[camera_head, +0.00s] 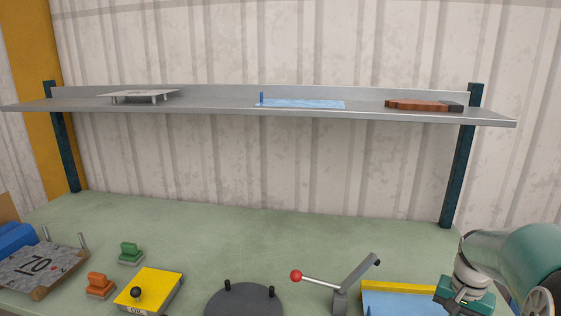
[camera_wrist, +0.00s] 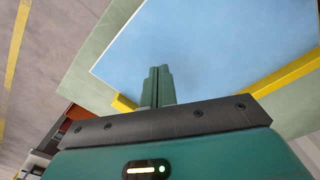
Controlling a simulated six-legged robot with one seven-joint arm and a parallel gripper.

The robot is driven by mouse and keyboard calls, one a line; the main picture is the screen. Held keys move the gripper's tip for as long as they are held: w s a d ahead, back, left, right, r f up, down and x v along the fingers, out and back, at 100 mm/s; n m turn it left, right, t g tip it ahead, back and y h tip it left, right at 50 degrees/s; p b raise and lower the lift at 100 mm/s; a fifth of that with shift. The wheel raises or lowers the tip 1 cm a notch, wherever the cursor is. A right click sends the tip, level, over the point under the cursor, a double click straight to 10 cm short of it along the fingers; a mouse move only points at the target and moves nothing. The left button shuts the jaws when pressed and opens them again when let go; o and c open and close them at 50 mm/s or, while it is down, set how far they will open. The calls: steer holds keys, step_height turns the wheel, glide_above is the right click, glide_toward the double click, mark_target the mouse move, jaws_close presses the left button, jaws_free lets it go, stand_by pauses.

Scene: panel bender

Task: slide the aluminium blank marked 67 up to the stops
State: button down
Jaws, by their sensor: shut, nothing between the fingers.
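No blank with a readable 67 shows in either view. A grey mottled plate marked 70 (camera_head: 35,265) lies at the far left of the bench in the head view, beside two upright pins. My gripper (camera_wrist: 158,70) is shut and empty in the wrist view, its fingers over a flat blue surface (camera_wrist: 215,45) with yellow strips (camera_wrist: 287,75) along its near edge. In the head view my gripper (camera_head: 464,297) is at the lower right, beside a blue bed with a yellow bar (camera_head: 405,289). I cannot tell whether the fingers touch the blue surface.
A lever with a red knob (camera_head: 296,276) stands left of the blue bed. A dark round plate with two pegs (camera_head: 244,302), a yellow box (camera_head: 150,288), an orange block (camera_head: 99,285) and a green block (camera_head: 131,253) stand further left. A shelf (camera_head: 215,106) spans above; the bench behind is clear.

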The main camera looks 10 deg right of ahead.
steer(key=shift+r, duration=2.3)
steer(key=s+a+r+n+t+h, duration=0.1)
steer(key=a+r+n, duration=0.15)
steer(key=a, duration=0.45)
steer(key=s+a+r+n+t, duration=0.1)
steer(key=a+r, duration=0.2)
steer(key=a, duration=0.5)
steer(key=s+a+n+t+y, duration=0.1)
steer(key=s+a+n+t, duration=0.2)
steer(key=a, duration=1)
steer(key=s+n, duration=0.2)
steer(key=s, duration=0.3)
steer(key=shift+a+r+n+t, duration=0.3)
steer(key=shift+r+n, duration=0.05)
steer(key=shift+s, duration=0.2)
